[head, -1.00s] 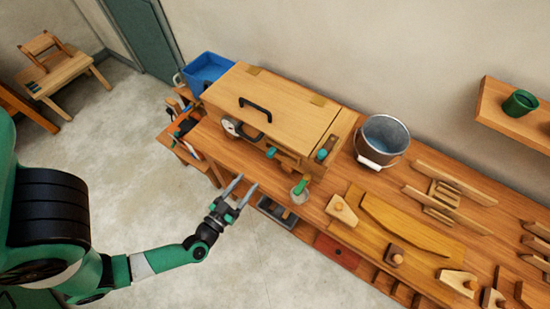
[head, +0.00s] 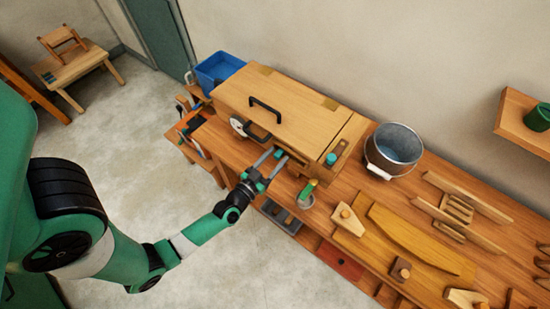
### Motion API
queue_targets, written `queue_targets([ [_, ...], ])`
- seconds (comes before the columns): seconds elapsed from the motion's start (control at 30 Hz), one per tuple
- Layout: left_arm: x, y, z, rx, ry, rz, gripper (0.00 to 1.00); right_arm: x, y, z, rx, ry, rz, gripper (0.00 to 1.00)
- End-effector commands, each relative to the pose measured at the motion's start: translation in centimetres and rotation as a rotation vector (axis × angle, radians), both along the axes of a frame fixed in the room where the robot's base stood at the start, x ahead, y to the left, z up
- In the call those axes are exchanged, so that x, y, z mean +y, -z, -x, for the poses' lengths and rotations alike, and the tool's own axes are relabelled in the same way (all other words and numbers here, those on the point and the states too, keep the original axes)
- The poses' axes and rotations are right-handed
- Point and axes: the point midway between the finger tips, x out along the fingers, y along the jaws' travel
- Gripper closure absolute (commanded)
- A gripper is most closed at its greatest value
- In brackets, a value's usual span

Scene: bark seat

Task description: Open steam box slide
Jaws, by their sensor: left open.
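The steam box (head: 285,105) is a long wooden box with a black handle (head: 265,104) on its lid, standing on the workbench against the wall. A round dial (head: 237,126) sits on its front. A green knob (head: 280,154) shows low on its front, and another green knob (head: 331,159) shows near its right end. My left gripper (head: 274,159) is open at the box's front, its fingertips close to the first green knob. I cannot tell whether they touch it. The lower front of the box is partly hidden by the gripper. My right gripper is not in view.
A metal bucket (head: 394,150) stands right of the box and a blue bin (head: 217,71) behind its left end. A small cup with a green-handled tool (head: 308,192) is at the bench's front edge, right of my gripper. Wooden parts fill the right side. The floor in front is clear.

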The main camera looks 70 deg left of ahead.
Motion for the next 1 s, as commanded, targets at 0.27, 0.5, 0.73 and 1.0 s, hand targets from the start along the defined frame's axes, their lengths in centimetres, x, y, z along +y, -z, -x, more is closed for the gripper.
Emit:
queue_targets([
  [0.27, -0.04, 0.00, 0.02, 0.000, 0.000, 0.000, 0.66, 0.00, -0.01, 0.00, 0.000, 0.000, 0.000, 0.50],
  [0.5, -0.04, 0.00, 0.03, 0.000, 0.000, 0.000, 1.00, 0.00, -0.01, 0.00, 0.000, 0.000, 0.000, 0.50],
  [0.73, -0.05, 0.00, 0.04, 0.000, 0.000, 0.000, 1.00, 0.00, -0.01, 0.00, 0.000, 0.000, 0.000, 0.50],
  [1.0, -0.05, 0.00, 0.04, 0.000, 0.000, 0.000, 1.00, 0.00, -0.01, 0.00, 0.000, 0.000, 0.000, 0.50],
])
